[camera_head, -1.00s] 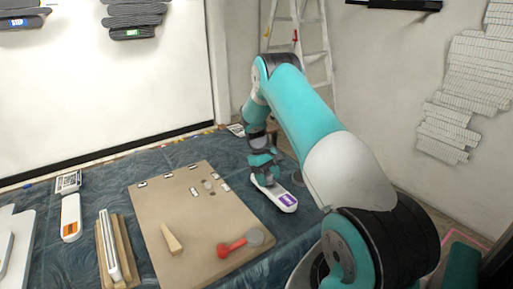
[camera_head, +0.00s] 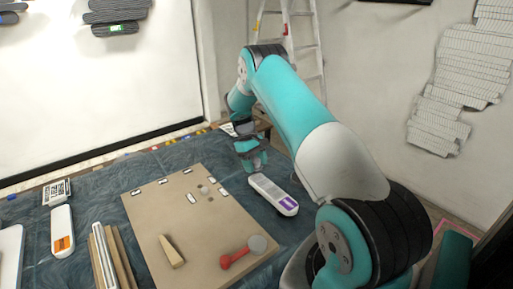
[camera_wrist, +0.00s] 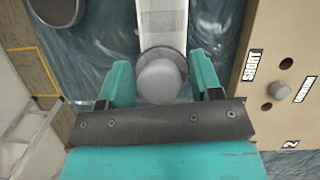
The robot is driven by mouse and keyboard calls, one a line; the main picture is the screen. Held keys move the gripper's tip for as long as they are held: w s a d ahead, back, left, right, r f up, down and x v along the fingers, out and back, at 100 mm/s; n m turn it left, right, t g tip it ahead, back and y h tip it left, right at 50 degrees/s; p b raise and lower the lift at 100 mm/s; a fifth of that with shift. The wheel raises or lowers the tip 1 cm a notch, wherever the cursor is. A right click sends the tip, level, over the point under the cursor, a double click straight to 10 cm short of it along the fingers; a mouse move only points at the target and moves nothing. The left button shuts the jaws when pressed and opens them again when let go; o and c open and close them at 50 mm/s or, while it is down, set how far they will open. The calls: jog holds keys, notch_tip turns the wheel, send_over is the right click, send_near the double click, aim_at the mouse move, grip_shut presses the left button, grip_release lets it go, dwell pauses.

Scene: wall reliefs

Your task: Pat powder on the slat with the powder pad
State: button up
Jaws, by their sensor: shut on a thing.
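In the head view a white slat (camera_head: 263,186) with a grey strip and a purple end mark lies on the blue cloth, right of the brown board. My gripper (camera_head: 252,165) is just beyond the slat's far end. In the wrist view my gripper (camera_wrist: 163,88) is shut on the grey round knob of the powder pad (camera_wrist: 161,79), with a teal finger on each side. The pad's dark disc shows around the knob and overlaps the end of the slat (camera_wrist: 163,20). I cannot tell whether the pad touches the slat.
The brown board (camera_head: 210,230) carries a wooden wedge (camera_head: 171,251), a red-handled tool (camera_head: 236,258) and small labels. Another white slat with an orange mark (camera_head: 63,232) lies at left. A round knobbed thing (camera_wrist: 58,10) sits near the pad. A ladder (camera_head: 303,50) stands behind.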

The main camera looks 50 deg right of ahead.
jog(key=shift+r+p, duration=1.45)
jog(key=shift+r, duration=0.9)
